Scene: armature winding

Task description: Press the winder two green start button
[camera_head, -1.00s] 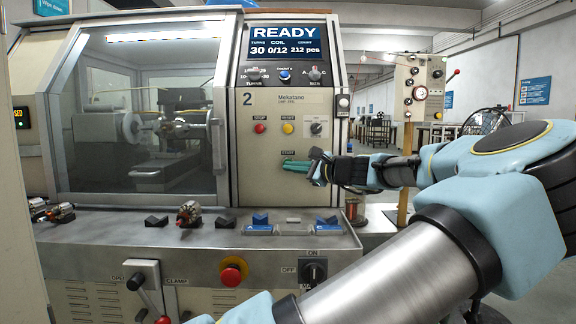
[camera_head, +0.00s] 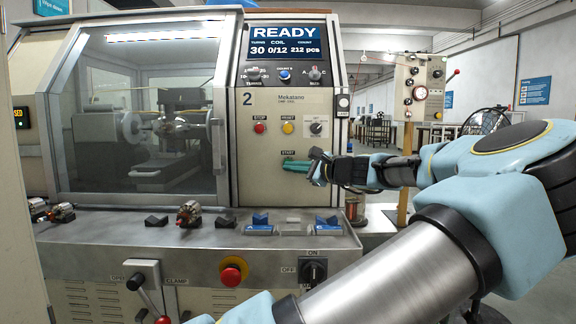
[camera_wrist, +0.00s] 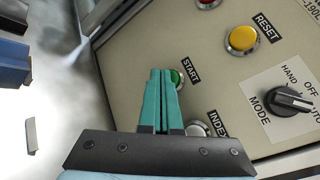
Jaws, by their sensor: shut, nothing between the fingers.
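The winder two panel (camera_head: 262,190) carries a large 2 and a screen reading READY, 30 turns, coil 0/12. In the wrist view the green start button (camera_wrist: 177,78) shows beside the START label, partly hidden behind my fingertips. My gripper (camera_wrist: 160,74) is shut and empty, its teal fingers pointing at the panel and overlapping the button's edge. In the head view my gripper (camera_head: 286,164) is just under the START label and hides the button. I cannot tell whether the fingertips touch it.
A yellow reset button (camera_wrist: 242,38), a mode knob (camera_wrist: 284,101) and a silver index button (camera_wrist: 197,129) sit near my fingers. A red stop button (camera_head: 260,128) is higher. A steel ledge (camera_head: 120,240) with armatures and blue holders lies below.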

